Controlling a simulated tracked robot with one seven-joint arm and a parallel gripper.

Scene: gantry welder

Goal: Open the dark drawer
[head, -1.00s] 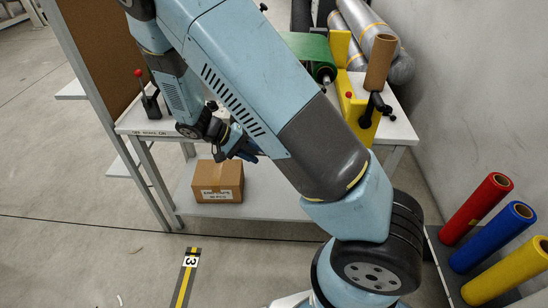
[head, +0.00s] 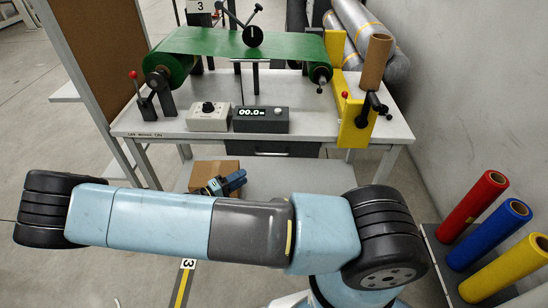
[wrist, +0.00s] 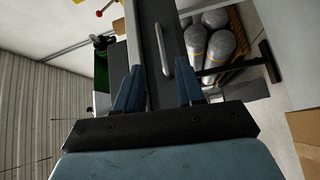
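Whether the fingers reach around the handle I cannot tell. In the head view my gripper (head: 236,181) shows low in front of the table, mostly hidden by my arm.
The table (head: 390,132) carries a green roll (head: 240,43), a grey control box (head: 209,117), a dark display (head: 261,119) and a yellow bracket (head: 355,125). Coloured rolls (head: 484,228) stand at right.

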